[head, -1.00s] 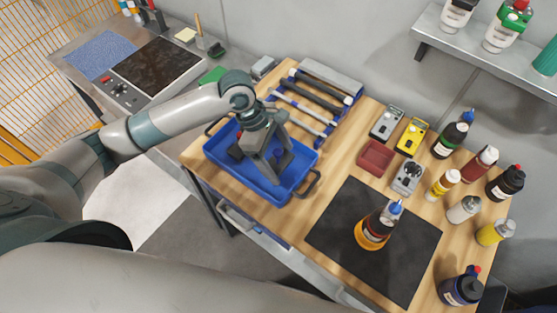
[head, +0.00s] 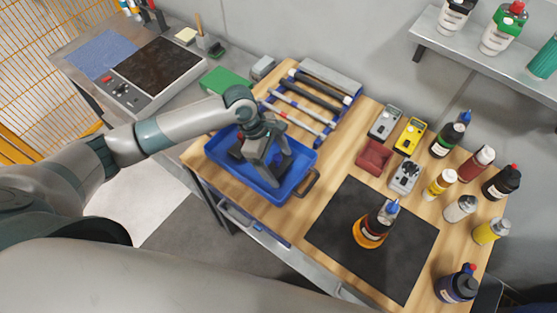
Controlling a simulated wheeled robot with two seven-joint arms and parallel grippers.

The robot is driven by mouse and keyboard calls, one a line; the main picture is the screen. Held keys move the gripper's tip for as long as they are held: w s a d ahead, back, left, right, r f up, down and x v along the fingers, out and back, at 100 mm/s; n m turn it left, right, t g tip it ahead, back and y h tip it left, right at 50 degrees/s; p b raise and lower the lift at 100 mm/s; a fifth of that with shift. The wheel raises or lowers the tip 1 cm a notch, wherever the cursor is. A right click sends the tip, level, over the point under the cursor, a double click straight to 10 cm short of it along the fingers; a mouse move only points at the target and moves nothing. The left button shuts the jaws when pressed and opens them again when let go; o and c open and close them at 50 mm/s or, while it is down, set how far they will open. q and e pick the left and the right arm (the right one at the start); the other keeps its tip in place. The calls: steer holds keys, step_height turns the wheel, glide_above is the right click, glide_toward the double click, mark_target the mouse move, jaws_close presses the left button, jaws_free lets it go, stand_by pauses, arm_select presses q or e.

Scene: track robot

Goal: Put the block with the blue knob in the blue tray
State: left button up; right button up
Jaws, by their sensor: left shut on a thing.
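I cannot tell whether that block touches the tray floor. No blue-knobbed block shows clearly elsewhere on the bench. My right gripper is not in view.
A rack of rods (head: 310,105) stands behind the tray.

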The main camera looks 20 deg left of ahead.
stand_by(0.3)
arm_select(q)
steer(key=o, duration=2.1)
steer(key=shift+f, duration=0.1)
steer(key=shift+c, duration=0.2)
steer(key=shift+a+r, duration=0.2)
steer(key=shift+r, duration=0.3)
steer(key=b+v, duration=0.2)
steer(key=v, duration=0.9)
